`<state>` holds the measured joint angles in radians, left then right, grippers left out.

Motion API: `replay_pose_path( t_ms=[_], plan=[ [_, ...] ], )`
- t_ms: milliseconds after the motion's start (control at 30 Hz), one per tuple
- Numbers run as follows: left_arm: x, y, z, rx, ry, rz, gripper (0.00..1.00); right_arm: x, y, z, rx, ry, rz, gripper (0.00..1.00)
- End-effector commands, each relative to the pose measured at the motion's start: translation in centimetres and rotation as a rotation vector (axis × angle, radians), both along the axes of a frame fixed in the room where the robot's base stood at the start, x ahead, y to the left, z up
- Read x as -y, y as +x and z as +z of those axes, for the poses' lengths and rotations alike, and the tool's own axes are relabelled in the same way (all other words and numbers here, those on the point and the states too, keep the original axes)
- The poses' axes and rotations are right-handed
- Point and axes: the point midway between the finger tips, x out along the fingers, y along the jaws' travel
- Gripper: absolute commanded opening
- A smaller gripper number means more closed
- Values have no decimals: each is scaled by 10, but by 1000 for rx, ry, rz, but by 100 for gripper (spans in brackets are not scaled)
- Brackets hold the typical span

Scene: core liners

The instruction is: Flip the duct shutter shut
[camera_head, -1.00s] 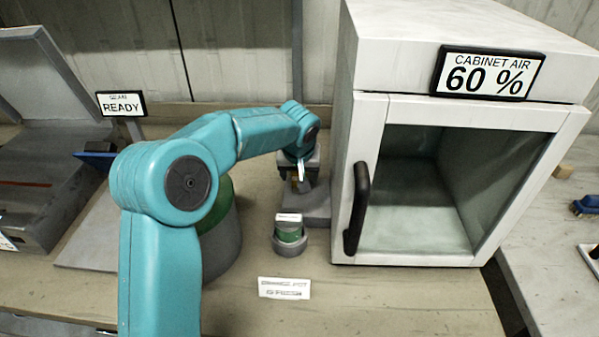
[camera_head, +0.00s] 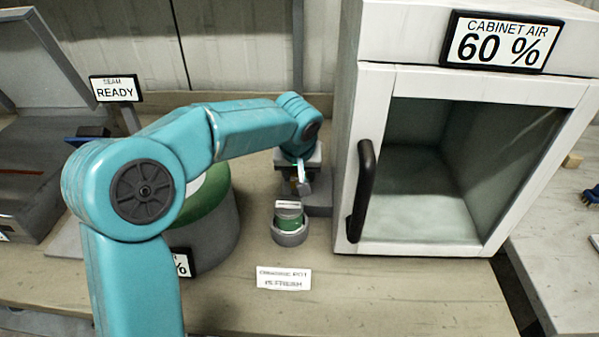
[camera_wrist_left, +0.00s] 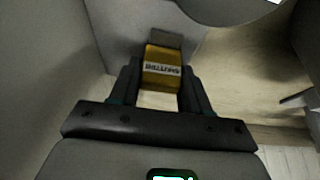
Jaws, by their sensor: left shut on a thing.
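In the left wrist view, my left gripper (camera_wrist_left: 162,82) is shut on a yellow piece (camera_wrist_left: 162,57) with a white printed label. A small grey tab shows just behind that piece. In the head view, my left gripper (camera_head: 300,183) points down by a grey block (camera_head: 319,199), just left of the cabinet. The yellow piece is not clear in that view. I cannot make out the duct shutter for certain in either view. My right gripper is in neither view.
A white cabinet (camera_head: 478,88) with a black handle (camera_head: 362,190) stands close on the right. A small round grey pot (camera_head: 290,238) with a green band stands in front of the gripper. A larger grey drum (camera_head: 222,235) is partly behind my arm.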

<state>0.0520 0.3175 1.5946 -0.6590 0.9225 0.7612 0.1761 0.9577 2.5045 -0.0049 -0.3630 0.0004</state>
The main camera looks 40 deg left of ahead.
Motion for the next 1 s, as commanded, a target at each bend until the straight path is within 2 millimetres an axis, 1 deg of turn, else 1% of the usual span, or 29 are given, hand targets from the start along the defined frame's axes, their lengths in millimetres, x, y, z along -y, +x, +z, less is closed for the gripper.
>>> replay_pose_path(
  t_ms=[167, 200, 233, 500, 567, 633, 767, 1000],
  plan=[
    [2, -2, -1, -10, -5, 0, 0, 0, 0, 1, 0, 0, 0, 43],
    [2, -2, -2, -10, -5, 0, 59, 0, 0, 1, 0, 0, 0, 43],
    [2, -2, -2, -10, -5, 0, 68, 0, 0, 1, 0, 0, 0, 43],
    [1, -1, -1, -7, -3, 0, 68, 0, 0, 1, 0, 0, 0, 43],
    [1, -1, 1, -6, -3, 0, 68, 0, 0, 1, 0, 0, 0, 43],
    [2, -3, 7, -4, -3, 0, 68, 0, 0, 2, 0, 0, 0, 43],
    [8, -11, 31, -1, -4, -1, 68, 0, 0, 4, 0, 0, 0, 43],
    [21, -32, 91, -1, -4, -1, 68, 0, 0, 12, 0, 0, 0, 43]
  ],
)
